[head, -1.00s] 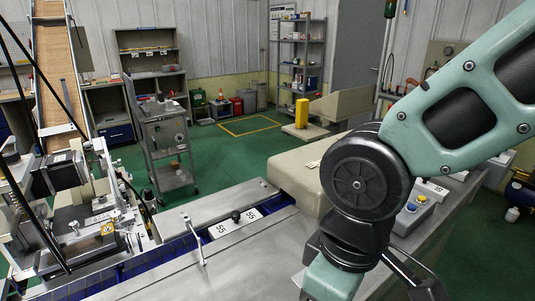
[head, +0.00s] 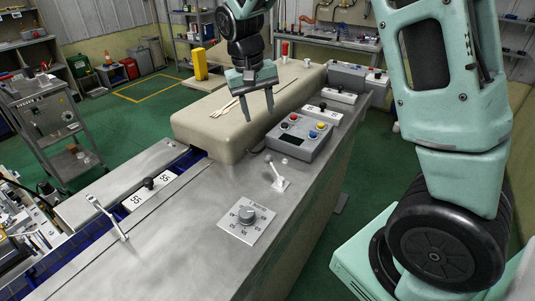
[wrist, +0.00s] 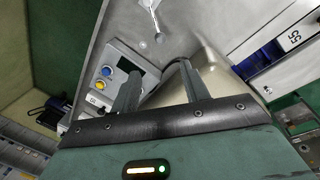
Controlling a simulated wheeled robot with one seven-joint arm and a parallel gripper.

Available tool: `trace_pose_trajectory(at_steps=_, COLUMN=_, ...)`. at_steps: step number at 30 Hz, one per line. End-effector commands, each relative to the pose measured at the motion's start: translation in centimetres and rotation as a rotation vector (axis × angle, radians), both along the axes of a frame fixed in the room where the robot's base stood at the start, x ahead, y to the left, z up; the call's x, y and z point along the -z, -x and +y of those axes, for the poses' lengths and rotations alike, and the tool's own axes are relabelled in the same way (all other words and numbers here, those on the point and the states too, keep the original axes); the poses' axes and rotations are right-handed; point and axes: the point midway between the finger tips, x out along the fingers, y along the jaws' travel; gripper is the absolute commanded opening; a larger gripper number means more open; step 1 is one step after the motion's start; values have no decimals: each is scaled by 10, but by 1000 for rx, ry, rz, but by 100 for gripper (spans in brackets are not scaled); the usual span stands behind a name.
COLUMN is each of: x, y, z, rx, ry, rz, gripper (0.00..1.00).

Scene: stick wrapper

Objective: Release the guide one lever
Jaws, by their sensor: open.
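Two levers stand on the grey metal machine top (head: 170,225); I cannot tell which is guide one's. A long silver lever (head: 108,218) leans at the left, near a white plate marked 55 (head: 135,200) with a black knob. A shorter lever (head: 275,175) rises from a small pale base beside the control box; a lever also shows at the top of the wrist view (wrist: 152,12). My gripper (head: 259,113) is open and empty, pointing down over the beige cover. Its fingers (wrist: 158,72) are apart in the wrist view and touch neither lever.
The control box (head: 299,138) with coloured buttons stands right of the beige cover (head: 215,125). A blue channel (head: 185,160) runs along the machine. The metal top between the levers is mostly clear.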

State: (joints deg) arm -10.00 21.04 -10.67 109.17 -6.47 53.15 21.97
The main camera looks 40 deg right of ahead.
Motion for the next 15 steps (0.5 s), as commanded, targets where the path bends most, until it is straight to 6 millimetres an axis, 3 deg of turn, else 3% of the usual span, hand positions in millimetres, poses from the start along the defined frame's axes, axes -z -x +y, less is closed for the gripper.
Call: trace_pose_trajectory(at_steps=15, x=104, y=7, z=-16, rx=-2, ry=-1, rz=7, gripper=46)
